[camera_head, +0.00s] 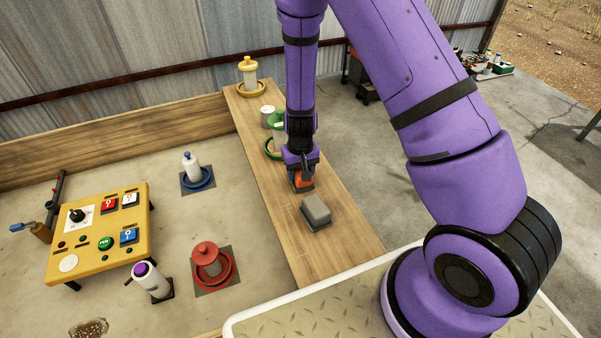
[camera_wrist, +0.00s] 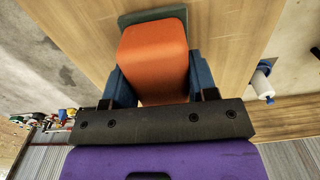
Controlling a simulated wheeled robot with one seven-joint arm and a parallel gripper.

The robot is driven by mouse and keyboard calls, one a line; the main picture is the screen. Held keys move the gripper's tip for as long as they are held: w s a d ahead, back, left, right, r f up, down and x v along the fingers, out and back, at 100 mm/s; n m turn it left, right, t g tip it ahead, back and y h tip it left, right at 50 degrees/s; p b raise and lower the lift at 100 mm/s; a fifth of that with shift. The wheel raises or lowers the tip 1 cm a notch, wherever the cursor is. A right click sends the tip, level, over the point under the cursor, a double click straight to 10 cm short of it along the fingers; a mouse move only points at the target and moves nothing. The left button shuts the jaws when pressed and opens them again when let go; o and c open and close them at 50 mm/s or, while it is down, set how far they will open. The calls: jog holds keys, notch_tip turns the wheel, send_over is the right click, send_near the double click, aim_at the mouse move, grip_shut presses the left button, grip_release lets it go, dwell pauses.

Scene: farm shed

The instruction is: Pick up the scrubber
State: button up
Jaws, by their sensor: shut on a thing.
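My gripper (camera_head: 302,174) points down over the wooden plank (camera_head: 262,138). Its blue fingers (camera_wrist: 160,88) are shut on the two sides of an orange block (camera_wrist: 153,52), which appears to be the scrubber. The orange block also shows small between the fingers in the head view (camera_head: 303,182). A dark green pad (camera_wrist: 150,15) shows at the block's far end in the wrist view. I cannot tell whether the block still touches the plank. The fingers and wrist hide part of it.
A grey block (camera_head: 316,209) on a dark base sits on the plank nearby. A green feeder (camera_head: 277,122), a grey can (camera_head: 267,115) and a yellow feeder (camera_head: 249,72) stand further back. Left are a red feeder (camera_head: 207,260), a blue-and-white feeder (camera_head: 192,166) and a yellow control box (camera_head: 99,235).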

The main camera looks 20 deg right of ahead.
jog(key=shift+r, duration=4.8)
